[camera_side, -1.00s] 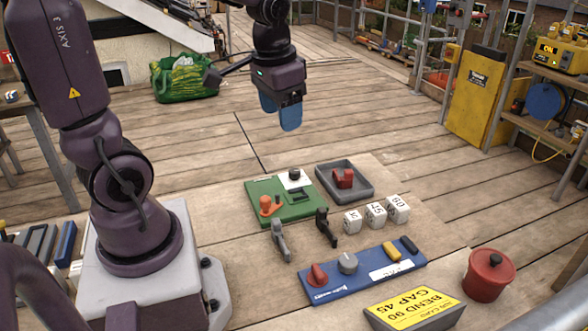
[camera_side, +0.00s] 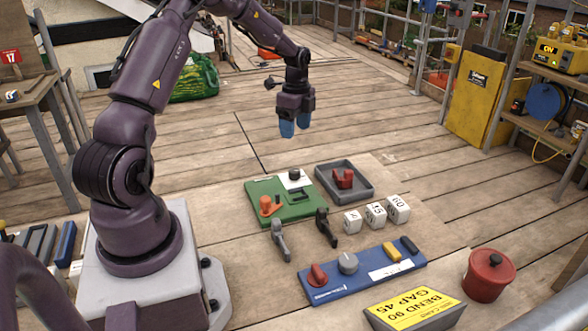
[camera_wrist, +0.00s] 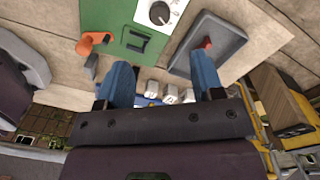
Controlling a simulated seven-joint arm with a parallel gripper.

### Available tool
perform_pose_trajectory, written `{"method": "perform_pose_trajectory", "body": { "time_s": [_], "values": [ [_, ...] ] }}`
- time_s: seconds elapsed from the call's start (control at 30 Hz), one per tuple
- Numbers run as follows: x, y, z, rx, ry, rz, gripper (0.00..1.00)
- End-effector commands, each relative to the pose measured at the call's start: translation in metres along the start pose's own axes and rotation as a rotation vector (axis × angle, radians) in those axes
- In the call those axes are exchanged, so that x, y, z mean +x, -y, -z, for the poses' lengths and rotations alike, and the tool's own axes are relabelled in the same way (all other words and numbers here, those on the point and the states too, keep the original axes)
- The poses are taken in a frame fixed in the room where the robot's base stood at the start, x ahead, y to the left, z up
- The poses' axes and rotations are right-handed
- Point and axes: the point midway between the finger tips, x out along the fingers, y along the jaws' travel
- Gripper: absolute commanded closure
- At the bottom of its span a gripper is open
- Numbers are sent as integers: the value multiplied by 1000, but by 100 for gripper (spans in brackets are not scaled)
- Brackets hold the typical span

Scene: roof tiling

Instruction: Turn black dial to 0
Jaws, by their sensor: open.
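A black dial (camera_side: 294,174) sits on a white plate at the back right corner of a green panel (camera_side: 263,213). The dial (camera_wrist: 159,13) also shows at the top of the wrist view, with a pale pointer mark and ticks around it; I cannot read its setting. My gripper (camera_side: 294,130) has blue fingers and hangs in the air above and behind the panel, apart from the dial. In the wrist view my gripper (camera_wrist: 163,78) is open with nothing between its fingers.
An orange knob (camera_side: 269,206) is on the panel's left. A grey tray (camera_side: 325,178) with a red piece stands right of it. White number blocks (camera_side: 376,215), a blue panel (camera_side: 335,286) with knobs, grey and black clamps, and a red pot (camera_side: 487,275) lie nearer.

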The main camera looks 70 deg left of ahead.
Motion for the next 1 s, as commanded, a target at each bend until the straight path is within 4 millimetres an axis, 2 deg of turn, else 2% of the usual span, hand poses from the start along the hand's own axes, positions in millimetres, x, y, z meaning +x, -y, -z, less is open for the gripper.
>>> {"method": "perform_pose_trajectory", "body": {
  "time_s": [0.17, 0.6, 0.8, 1.0],
  "values": [
    [18, -1, 0, 12, -1, -5, 39],
    [104, -1, 0, 9, 0, -4, 39],
    [125, -1, 1, 8, 0, -2, 39],
    [129, -1, 1, 8, 0, -1, 39]
  ]
}}
